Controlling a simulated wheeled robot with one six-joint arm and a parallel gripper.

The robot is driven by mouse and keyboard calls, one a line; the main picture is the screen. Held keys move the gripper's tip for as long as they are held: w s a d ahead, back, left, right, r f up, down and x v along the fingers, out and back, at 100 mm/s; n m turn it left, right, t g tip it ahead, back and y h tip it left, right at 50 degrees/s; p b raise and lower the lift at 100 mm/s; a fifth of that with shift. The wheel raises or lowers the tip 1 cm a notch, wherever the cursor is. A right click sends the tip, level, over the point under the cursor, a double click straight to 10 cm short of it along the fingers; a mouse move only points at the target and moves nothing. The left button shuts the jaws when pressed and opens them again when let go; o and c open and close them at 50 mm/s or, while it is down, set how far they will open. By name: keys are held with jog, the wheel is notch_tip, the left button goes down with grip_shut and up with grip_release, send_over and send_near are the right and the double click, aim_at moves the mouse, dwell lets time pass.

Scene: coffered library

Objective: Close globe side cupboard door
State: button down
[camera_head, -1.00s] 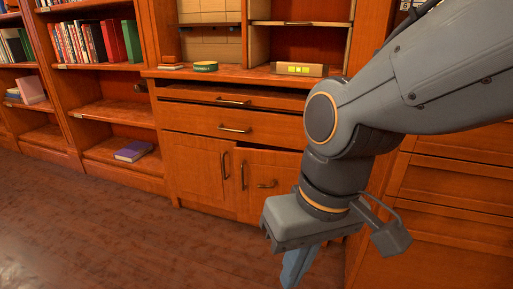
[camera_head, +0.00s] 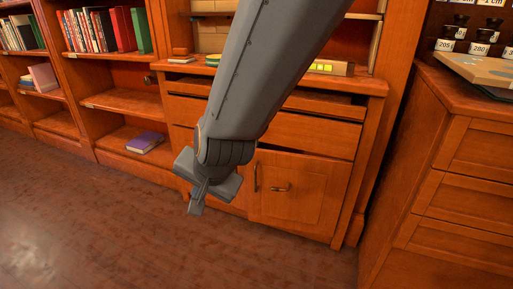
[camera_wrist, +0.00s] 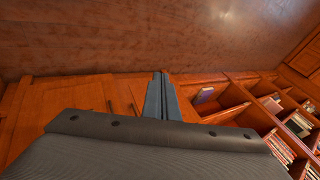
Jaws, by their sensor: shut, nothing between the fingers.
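The wooden cupboard (camera_head: 376,88) stands ahead in the head view. Its right-hand lower door (camera_head: 318,195) shows, with a dark gap along its top edge; I cannot tell for sure whether it is ajar. A vertical handle (camera_head: 256,177) sits near its left edge, and a short horizontal pull (camera_head: 280,188) is to the right. My arm hides most of the left-hand door. My gripper (camera_head: 196,208) points down in front of the cupboard's left part, shut and empty. Its closed fingers (camera_wrist: 160,97) also show in the wrist view. No globe is visible.
Bookshelves (camera_head: 118,100) stand at left, with a purple book (camera_head: 145,142) on a low shelf. A drawer cabinet (camera_head: 470,160) is close on the right. The wooden floor (camera_head: 150,230) in front is clear. Drawers (camera_head: 315,133) sit above the door.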

jog(key=w+a+f+m+t+p, duration=0.1)
jog(key=w+a+f+m+t, duration=0.2)
jog(key=w, duration=0.4)
jog(key=m+t+h+p, duration=0.4)
jog(key=m+t+h, duration=0.55)
jog(key=m, duration=0.55)
send_near(258, 153)
jog(key=shift+y, duration=0.45)
jog(key=b+x, duration=0.4)
jog(key=x, duration=0.2)
jog(key=shift+w+d, duration=0.15)
jog(key=shift+d, duration=0.1)
